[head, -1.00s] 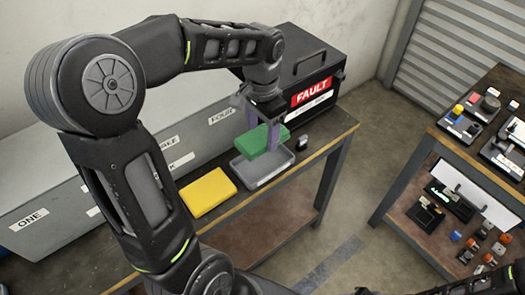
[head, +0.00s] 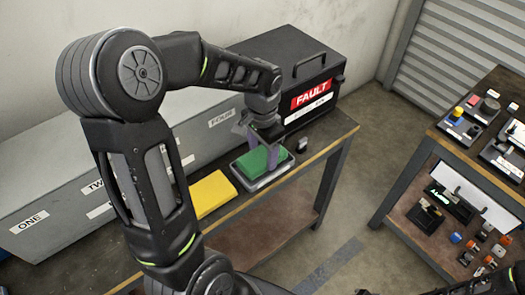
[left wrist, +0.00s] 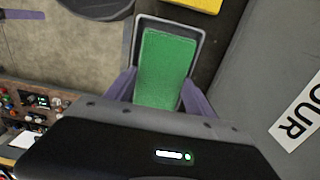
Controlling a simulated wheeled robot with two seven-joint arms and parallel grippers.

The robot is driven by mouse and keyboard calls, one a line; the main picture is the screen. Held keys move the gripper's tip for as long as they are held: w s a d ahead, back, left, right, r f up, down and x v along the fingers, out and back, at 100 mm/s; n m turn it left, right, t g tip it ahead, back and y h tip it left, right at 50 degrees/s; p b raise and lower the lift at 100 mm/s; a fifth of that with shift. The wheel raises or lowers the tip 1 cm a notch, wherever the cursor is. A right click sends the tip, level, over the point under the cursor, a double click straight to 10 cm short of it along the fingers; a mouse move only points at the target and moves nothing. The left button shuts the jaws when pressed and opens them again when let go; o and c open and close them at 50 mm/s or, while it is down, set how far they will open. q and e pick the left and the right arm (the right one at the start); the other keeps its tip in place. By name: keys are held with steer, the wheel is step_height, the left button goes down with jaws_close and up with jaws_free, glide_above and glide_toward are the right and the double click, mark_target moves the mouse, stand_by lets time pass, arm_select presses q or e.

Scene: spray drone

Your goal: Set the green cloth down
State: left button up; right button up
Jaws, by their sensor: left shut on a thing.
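The green cloth (head: 265,163) is a flat folded block in the grey tray (head: 262,183) on the bench. The left wrist view shows the cloth (left wrist: 164,66) inside the tray's rim (left wrist: 140,28). My left gripper (head: 273,160) points down and is shut on the cloth, with a purple finger on either side of it. Whether the cloth's underside touches the tray floor is hidden. My right gripper does not show clearly in these views.
A yellow cloth (head: 211,194) lies left of the tray. A black FAULT box (head: 310,88) stands behind, and grey numbered bins (head: 60,205) line the wall. A small dark object (head: 302,144) sits right of the tray. A second bench (head: 470,150) stands at right.

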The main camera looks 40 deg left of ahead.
mark_target(263, 156)
arm_select(q)
steer(key=shift+f+b, duration=0.5)
steer(key=shift+f, duration=0.1)
steer(key=o, duration=1.2)
steer(key=shift+o, duration=1.2)
steer(key=shift+r, duration=0.3)
steer(key=shift+w+r+p, duration=0.15)
steer(key=shift+r+p, duration=0.15)
steer(key=shift+p, duration=0.25)
step_height(263, 156, up, 12)
